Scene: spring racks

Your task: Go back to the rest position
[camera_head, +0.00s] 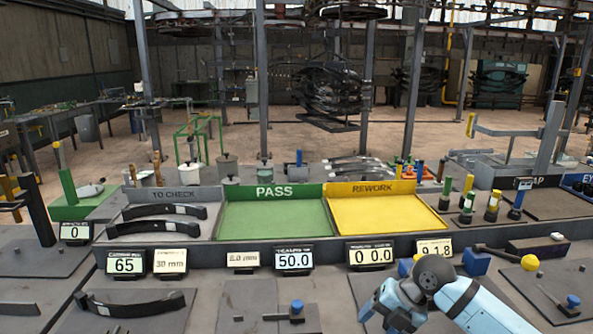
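My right arm comes in from the lower right, and its light-blue and grey end (385,305) hangs over the front of the bench. The fingertips cannot be made out, and I see nothing held there. My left gripper is out of view. Two dark curved leaf springs (155,228) lie in the grey TO CHECK tray (203,197). Another dark leaf spring (135,303) lies on a grey plate at the front left. The green PASS tray (275,217) and the yellow REWORK tray (385,215) are empty.
Digital displays (294,260) line the trays' front edge. A blue-knobbed gauge (296,308) sits at front centre. A yellow-knobbed tool (529,263) and a blue-knobbed fixture (572,302) stand right of my arm.

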